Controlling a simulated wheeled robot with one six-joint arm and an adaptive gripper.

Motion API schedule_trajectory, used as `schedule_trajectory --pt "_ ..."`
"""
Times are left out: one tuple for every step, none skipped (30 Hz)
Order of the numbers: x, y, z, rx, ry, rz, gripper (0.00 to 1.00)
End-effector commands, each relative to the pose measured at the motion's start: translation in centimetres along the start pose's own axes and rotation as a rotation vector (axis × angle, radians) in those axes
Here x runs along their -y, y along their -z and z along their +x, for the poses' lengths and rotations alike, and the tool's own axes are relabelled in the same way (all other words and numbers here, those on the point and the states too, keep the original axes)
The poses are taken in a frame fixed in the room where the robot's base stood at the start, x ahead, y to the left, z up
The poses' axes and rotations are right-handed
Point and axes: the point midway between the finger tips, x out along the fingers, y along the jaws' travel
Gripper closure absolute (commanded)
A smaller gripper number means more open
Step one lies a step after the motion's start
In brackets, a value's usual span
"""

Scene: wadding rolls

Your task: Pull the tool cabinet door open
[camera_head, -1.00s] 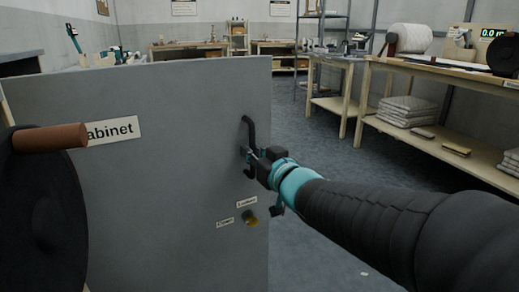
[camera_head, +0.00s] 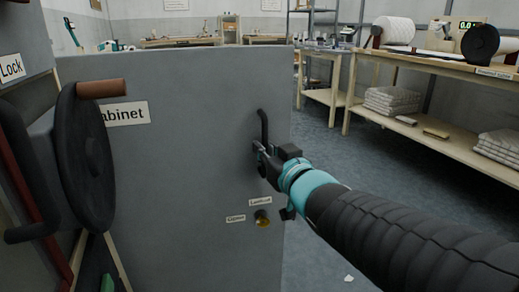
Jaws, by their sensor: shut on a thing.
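The grey tool cabinet door (camera_head: 190,190) fills the left and middle of the head view, with a partly covered label ending in "abinet" (camera_head: 127,113). A dark bar handle (camera_head: 264,126) stands upright near its right edge. My gripper (camera_head: 262,152) is shut on the handle, and its fingers hide part of it. A brass knob (camera_head: 262,217) sits below the handle, with small labels (camera_head: 260,202) beside it. Whether the door stands ajar cannot be told from this view.
A black handwheel (camera_head: 88,165) with a brown grip stands close at the left, in front of the door. A workbench (camera_head: 440,140) with rolls and folded stacks (camera_head: 392,100) runs along the right. Grey floor (camera_head: 345,190) is clear between the door and the bench.

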Motion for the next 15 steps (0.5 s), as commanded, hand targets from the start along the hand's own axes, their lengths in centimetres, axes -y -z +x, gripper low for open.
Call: schedule_trajectory --pt "0.3 0.27 0.03 -0.006 0.008 -0.005 1.0" --pt "0.3 0.27 0.03 -0.006 0.008 -0.005 1.0" --pt "0.29 0.27 0.03 -0.006 0.008 -0.005 1.0" --pt "0.29 0.28 0.03 -0.006 0.008 -0.005 1.0" --pt "0.29 0.28 0.04 -0.006 0.008 -0.004 1.0" --pt "0.29 0.28 0.04 -0.006 0.008 -0.004 1.0" --pt "0.28 0.28 0.04 -0.006 0.007 -0.004 1.0" --pt "0.28 0.29 0.04 -0.006 0.007 -0.004 1.0" --pt "0.28 0.29 0.04 -0.006 0.007 -0.004 0.77" --pt "0.26 0.29 0.04 -0.006 0.007 -0.004 0.7" --pt "0.21 0.28 0.04 -0.006 0.006 -0.004 0.62" --pt "0.13 0.25 0.03 -0.005 0.004 -0.003 0.61" --pt "0.06 0.23 0.02 -0.005 0.002 -0.003 0.61" --pt "-0.01 0.21 0.01 -0.004 0.001 -0.003 0.61" --pt "-0.08 0.18 0.0 -0.004 -0.001 -0.002 0.61"
